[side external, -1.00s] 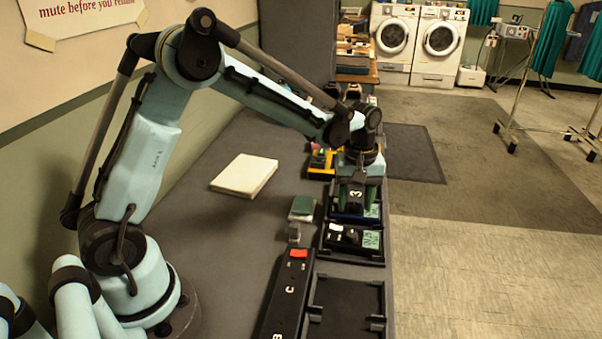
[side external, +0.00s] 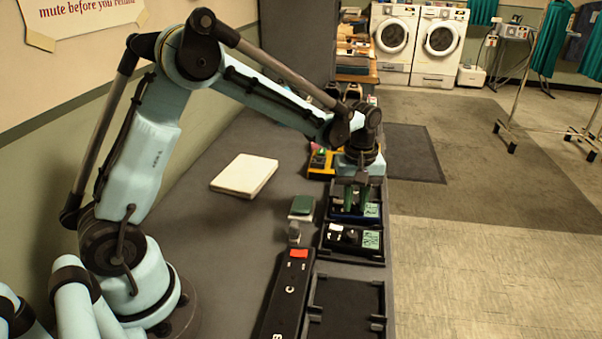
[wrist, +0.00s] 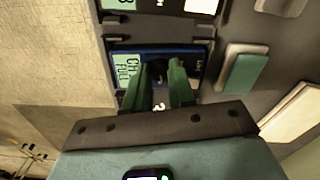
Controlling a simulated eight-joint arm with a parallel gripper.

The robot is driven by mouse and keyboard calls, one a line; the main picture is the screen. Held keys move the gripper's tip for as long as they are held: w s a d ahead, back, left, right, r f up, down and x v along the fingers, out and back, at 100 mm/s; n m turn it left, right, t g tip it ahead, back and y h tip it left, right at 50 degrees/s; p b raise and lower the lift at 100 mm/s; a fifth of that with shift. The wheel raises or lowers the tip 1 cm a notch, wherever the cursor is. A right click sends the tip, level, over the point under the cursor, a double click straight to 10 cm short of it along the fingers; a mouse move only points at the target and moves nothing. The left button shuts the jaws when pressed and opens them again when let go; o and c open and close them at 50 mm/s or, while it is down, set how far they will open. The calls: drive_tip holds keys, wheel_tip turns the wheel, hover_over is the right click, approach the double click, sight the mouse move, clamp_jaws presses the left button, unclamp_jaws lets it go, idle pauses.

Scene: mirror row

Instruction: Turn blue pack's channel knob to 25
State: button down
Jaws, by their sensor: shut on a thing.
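The blue pack (side external: 350,218) lies in a black tray on the counter, with a pale green display at its right end. In the wrist view the blue pack (wrist: 205,52) is below my fingers, and its display (wrist: 126,68) shows "CH" and "FULL"; I cannot read a channel number clearly. My gripper (side external: 357,203) points down over the pack, its green fingers closed around the channel knob. In the wrist view my gripper (wrist: 161,78) has a dark part between its fingers, and the knob is mostly hidden by them.
A black pack (side external: 340,237) with a green display sits in the nearer tray. An empty black tray (side external: 347,287) is nearer still, beside a black strip (side external: 287,290) marked C. A yellow item (side external: 320,164) lies behind. A white book (side external: 245,175) and a small green-topped block (side external: 302,207) lie left.

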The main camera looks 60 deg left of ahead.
sight(354, 205)
drive_tip(key=shift+n, duration=0.5)
drive_tip(key=n, duration=0.2)
drive_tip(key=shift+n, duration=2.2)
drive_tip(key=c, duration=0.9)
unclamp_jaws()
wheel_tip(354, 205, up, 12)
drive_tip(key=shift+r, duration=0.1)
